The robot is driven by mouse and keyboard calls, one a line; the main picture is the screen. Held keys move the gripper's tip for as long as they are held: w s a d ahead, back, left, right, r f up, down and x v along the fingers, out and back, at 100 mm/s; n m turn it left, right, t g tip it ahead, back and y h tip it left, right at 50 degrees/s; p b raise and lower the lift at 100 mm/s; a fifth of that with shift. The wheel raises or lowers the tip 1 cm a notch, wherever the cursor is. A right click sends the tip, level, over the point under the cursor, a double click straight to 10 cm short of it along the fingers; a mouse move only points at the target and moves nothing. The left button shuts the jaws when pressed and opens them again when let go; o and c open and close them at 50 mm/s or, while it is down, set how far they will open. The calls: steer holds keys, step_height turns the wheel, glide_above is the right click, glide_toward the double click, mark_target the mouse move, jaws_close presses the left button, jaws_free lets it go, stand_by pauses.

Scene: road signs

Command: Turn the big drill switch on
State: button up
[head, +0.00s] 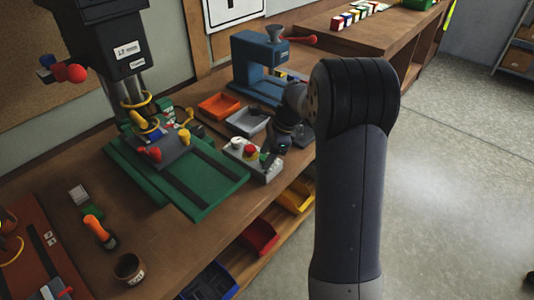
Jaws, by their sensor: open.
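The big drill (115,50) is a dark drill press with a red-knobbed handle. Its green base (205,200) stands on the bench at the left. A light grey switch box (262,174) with a red knob and a white and yellow part sits at the base's right side, near the bench's front edge. My gripper (268,157) is open and empty, pointing down at the right part of this box. My wrist hides some of the box, and I cannot tell whether the fingers touch it. The switch's on or off position is too small to read.
A blue press (252,65) with a red handle stands behind my gripper. An orange tray (218,105) and a grey tray (247,121) lie between the machines. An orange-handled tool (98,228) and a brown cup (129,268) are at the front left. Open floor lies right.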

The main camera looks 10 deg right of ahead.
steer(key=shift+c, duration=0.5)
steer(key=c, duration=0.8)
steer(key=shift+c, duration=0.2)
steer(key=shift+n+p, duration=0.35)
steer(key=shift+n, duration=0.05)
steer(key=shift+w+r+n+g+p, duration=0.1)
steer(key=shift+n+g+p, duration=0.4)
steer(key=shift+n+p, duration=0.3)
steer(key=n+g+p, duration=0.1)
steer(key=n, duration=0.2)
steer(key=shift+w, duration=0.1)
steer(key=n+g+p, duration=0.1)
steer(key=n, duration=0.2)
steer(key=n+g+h+p, duration=0.1)
steer(key=n, duration=0.2)
steer(key=shift+w+a, duration=0.1)
steer(key=shift+n+h, duration=0.3)
steer(key=shift+n, duration=0.1)
